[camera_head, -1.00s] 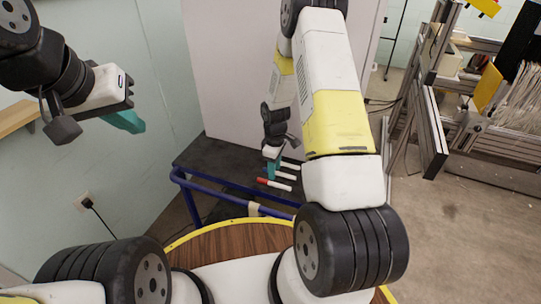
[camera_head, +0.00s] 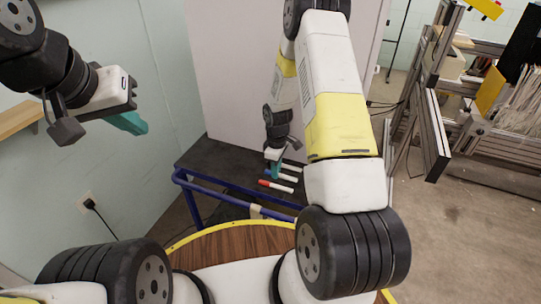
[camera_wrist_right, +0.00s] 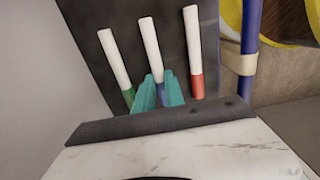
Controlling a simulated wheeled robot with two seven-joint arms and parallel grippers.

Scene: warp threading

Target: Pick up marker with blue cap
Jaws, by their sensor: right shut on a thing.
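The marker with the blue cap (camera_wrist_right: 151,45) is the middle one of three white markers, with its blue cap end between my right gripper's fingers. My right gripper (camera_wrist_right: 160,92) has teal fingers and is shut on that cap end. In the head view this gripper (camera_head: 276,172) is low at the dark table, and the blue marker's white body (camera_head: 288,178) shows beside it. The marker appears to lie on the table still; any lift cannot be told. My left gripper (camera_head: 132,123) hangs in the air at the left, away from the markers; its finger gap is unclear.
A red-capped marker (camera_wrist_right: 192,55) lies close on the right and a green-capped marker (camera_wrist_right: 115,60) on the left. The dark table (camera_head: 215,160) has a blue rail (camera_head: 225,187) along its front. A pale wall panel stands behind.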

